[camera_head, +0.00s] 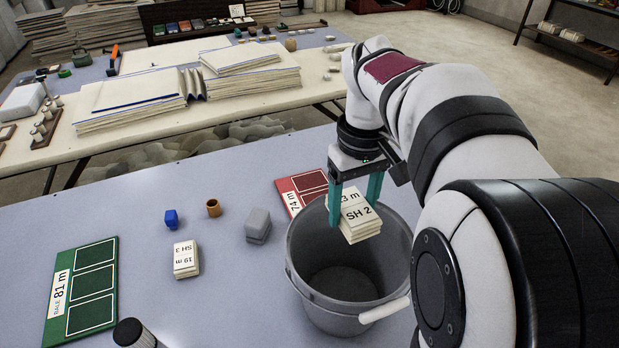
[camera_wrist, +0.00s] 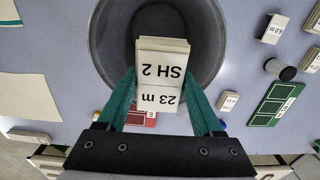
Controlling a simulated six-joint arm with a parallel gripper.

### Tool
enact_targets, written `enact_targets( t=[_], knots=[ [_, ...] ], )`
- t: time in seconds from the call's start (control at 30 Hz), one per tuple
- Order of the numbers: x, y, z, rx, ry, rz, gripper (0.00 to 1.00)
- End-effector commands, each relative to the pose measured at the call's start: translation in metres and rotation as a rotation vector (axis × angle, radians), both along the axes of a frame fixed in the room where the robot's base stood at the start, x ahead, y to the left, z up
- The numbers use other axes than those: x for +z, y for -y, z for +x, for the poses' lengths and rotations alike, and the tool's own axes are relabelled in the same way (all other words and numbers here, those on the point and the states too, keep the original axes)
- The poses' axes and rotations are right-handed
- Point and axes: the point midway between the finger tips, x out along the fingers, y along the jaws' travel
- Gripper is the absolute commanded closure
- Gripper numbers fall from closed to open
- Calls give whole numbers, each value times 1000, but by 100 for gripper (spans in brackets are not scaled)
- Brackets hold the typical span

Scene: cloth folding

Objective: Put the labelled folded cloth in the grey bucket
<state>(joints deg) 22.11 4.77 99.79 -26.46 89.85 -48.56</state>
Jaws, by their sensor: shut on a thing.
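The labelled folded cloth (camera_head: 359,221) is a cream stack marked "SH 2" and "23 m". My gripper (camera_head: 355,200) has teal fingers shut on its two sides and holds it up over the mouth of the grey bucket (camera_head: 312,288). In the wrist view the cloth (camera_wrist: 162,60) sits between the fingertips, with the dark bucket interior (camera_wrist: 115,50) behind it. The bucket stands on the table, and the part of its floor that shows is bare. My arm hides part of the table to the right of the bucket.
A second folded cloth (camera_head: 186,258) marked "SH 3" and "19 m" lies left of the bucket. A grey block (camera_head: 258,224), blue piece (camera_head: 171,218), brown ring (camera_head: 213,208), green board (camera_head: 78,290) and red board (camera_head: 297,190) lie nearby. A bench (camera_head: 180,100) with fabric stacks stands behind.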

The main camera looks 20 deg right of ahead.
Motion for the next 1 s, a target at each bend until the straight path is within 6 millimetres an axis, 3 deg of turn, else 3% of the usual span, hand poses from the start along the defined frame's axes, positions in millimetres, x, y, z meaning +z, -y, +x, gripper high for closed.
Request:
enact_targets(
  t=[0.03, 0.27, 0.6, 1.0],
  knots=[
    [0, 8, -7, -3, 0, 0, 88],
    [-54, 5, -6, 2, -5, 2, 88],
    [-159, 4, -6, 0, -6, 3, 88],
    [-248, 4, -5, 1, -5, 2, 88]
  ],
)
